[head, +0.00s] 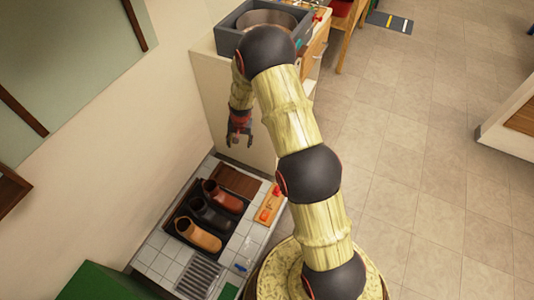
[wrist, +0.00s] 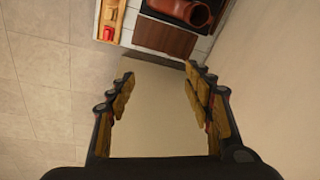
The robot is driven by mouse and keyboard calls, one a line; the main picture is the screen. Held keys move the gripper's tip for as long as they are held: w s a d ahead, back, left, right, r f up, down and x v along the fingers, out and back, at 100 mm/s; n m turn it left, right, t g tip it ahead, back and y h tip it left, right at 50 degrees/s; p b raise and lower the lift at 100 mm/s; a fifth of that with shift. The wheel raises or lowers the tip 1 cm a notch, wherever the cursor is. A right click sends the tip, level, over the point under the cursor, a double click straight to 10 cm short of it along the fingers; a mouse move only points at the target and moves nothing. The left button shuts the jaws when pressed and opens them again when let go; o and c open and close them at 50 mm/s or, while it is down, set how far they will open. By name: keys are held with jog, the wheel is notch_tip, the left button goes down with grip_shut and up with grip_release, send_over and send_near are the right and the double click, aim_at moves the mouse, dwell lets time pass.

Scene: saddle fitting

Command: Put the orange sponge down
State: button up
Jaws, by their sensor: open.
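My gripper (head: 239,143) is open and empty, hanging beside the pale cabinet side, above the far end of the tiled bench. In the wrist view its open fingers (wrist: 158,82) have only a plain pale surface between them.
A black tray (head: 181,240) holds a red-brown boot (head: 222,197), a black boot (head: 209,213) and a tan boot (head: 197,234). A brown board (head: 238,180) lies behind them, a drain grate (head: 198,276) in front. A grey basin (head: 230,38) stands on the cabinet.

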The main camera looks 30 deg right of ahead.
jog(key=s+a+r+n+t, duration=0.15)
jog(key=s+r, duration=0.25)
jog(key=r, duration=0.6)
jog(key=s+a+r+n, duration=0.15)
jog(key=s+r, duration=0.25)
jog(key=r, duration=0.7)
jog(key=s+a+r+n, duration=0.15)
jog(key=s+r, duration=0.25)
jog(key=r, duration=0.6)
jog(key=s+a+r+n+t, duration=0.1)
jog(key=s+r, duration=0.4)
jog(key=s, duration=0.7)
jog(key=s+a+r+n+t, duration=0.1)
jog(key=s+r, duration=0.5)
jog(key=s, duration=0.6)
jog(key=shift+s+a+r+n, duration=0.2)
jog(key=shift+s+a+n, duration=0.15)
jog(key=shift+a, duration=0.15)
jog(key=shift+r, duration=0.15)
